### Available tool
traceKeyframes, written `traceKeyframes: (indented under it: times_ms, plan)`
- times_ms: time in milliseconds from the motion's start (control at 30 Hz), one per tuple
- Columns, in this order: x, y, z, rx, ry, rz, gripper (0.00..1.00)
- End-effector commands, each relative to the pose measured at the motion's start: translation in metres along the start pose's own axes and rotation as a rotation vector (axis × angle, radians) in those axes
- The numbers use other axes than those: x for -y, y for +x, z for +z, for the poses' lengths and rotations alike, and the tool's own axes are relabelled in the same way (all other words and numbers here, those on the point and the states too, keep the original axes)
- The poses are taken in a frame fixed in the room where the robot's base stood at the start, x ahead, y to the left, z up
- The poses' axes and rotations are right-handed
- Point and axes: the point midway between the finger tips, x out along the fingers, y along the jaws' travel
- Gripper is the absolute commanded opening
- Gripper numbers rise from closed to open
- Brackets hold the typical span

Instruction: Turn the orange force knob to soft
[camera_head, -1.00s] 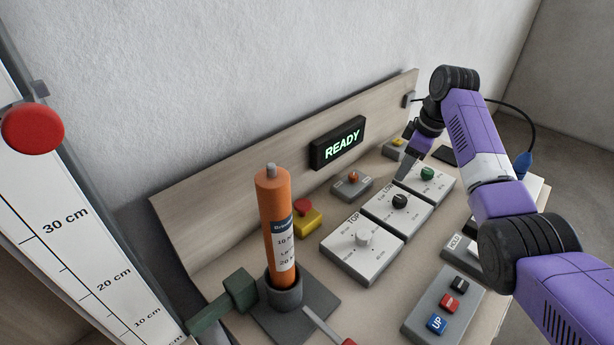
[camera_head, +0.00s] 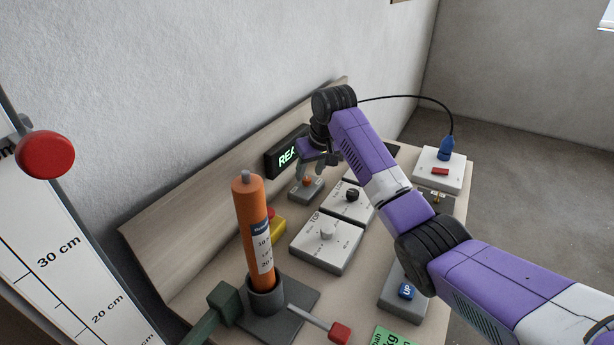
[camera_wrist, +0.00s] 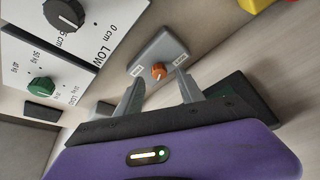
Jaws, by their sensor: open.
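The orange force knob (camera_wrist: 158,72) sits on a small grey box (camera_wrist: 163,50) with a label on each side of the knob. In the head view the orange knob (camera_head: 307,182) shows on its grey box near the back panel. My gripper (camera_wrist: 156,84) is open and empty. In the wrist view its two fingertips are on either side of the knob's near side, apart from it. In the head view my gripper (camera_head: 312,165) is just above and behind the knob. The knob's pointer direction is too small to tell.
A LOW panel with a black knob (camera_head: 352,195) and a TOP panel with a white knob (camera_head: 327,232) stand in front. A READY display (camera_head: 285,155) is on the back panel. A yellow box (camera_head: 278,228) and an orange cylinder (camera_head: 252,225) stand to the left.

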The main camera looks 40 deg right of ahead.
Motion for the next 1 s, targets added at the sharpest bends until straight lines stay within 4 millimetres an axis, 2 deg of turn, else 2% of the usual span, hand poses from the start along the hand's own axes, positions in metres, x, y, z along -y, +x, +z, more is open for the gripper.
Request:
traceKeyframes:
  times_ms: [200, 567, 800, 1000]
  plan:
    - [0.000, 0.025, 0.000, 0.002, -0.001, 0.000, 0.45]
    - [0.000, 0.030, 0.000, 0.000, -0.002, 0.000, 0.45]
    - [0.000, 0.030, 0.000, 0.000, -0.002, 0.000, 0.00]
    - [0.000, 0.029, 0.000, 0.000, -0.004, -0.001, 0.00]
